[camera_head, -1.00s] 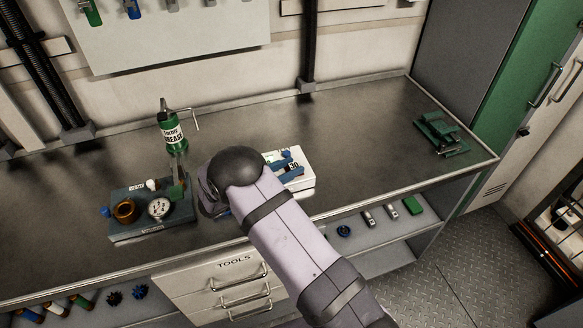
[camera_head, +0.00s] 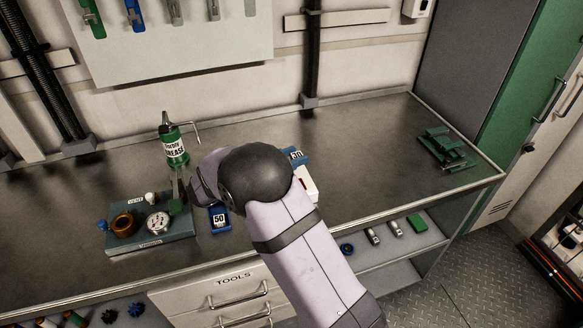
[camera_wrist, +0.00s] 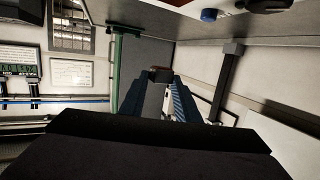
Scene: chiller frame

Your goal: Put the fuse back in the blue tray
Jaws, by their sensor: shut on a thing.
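In the wrist view my gripper (camera_wrist: 160,88) is shut on a small dark block (camera_wrist: 160,74), seen between its fingertips. It may be the fuse, but its shape and colour are unclear. A blue tray-like piece (camera_head: 219,218) labelled 50 lies on the bench just right of the grey gauge block. Another blue piece (camera_head: 297,157) labelled 30 is at the white box, partly behind my arm. I cannot tell which is the task's blue tray.
The white box (camera_head: 310,188) is partly hidden by my arm. A green fixture (camera_head: 445,148) sits at the right; the bench before it is clear.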

